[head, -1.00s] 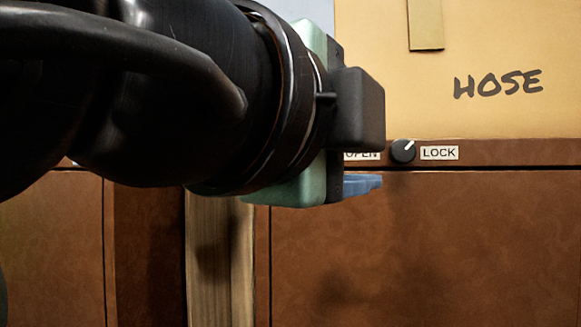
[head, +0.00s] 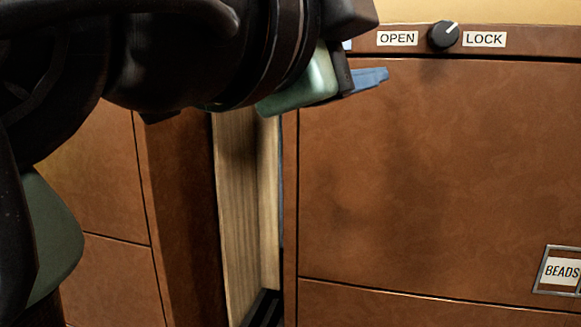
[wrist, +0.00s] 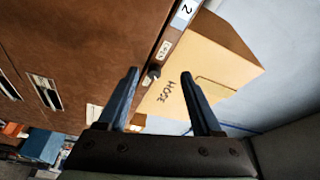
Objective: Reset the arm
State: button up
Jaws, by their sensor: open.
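My gripper (wrist: 160,73) is open and empty, with two blue fingers spread apart in the wrist view. In the head view my dark arm crosses the upper left, and a blue finger (head: 370,79) points right in front of the brown cabinet (head: 400,180). The rest of the gripper is cut off or hidden there. A black knob (head: 443,35) sits between the OPEN and LOCK labels at the cabinet's top edge. In the wrist view the knob (wrist: 153,72) appears between the fingers, beyond them; I cannot tell the distance.
A yellowish box marked HOSE (wrist: 185,90) rests on the cabinet. A gap with a pale wooden side (head: 238,190) lies left of this drawer front. Blue and other items (wrist: 40,147) show at the wrist view's lower left.

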jog(key=w+a+f+n+y, duration=0.2)
jog(key=f+n+y, duration=0.2)
jog(key=f+n, duration=0.4)
jog(key=w+a+f+n+t+y, duration=0.1)
jog(key=w+f+n+y, duration=0.2)
jog(key=f+n, duration=0.5)
jog(key=w+a+f+n+y, duration=0.2)
jog(key=f+n+y, duration=0.25)
jog(key=f, duration=0.65)
jog(key=s+r+t, duration=0.5)
jog(key=s+r, duration=0.1)
jog(key=r, duration=0.6)
jog(key=s+r+t, duration=0.5)
jog(key=s+r, duration=0.1)
jog(key=r, duration=0.7)
jog(key=shift+s+a+n+t+h, duration=0.15)
jog(key=shift+s+n+t+h, duration=0.2)
jog(key=shift+s+h, duration=0.1)
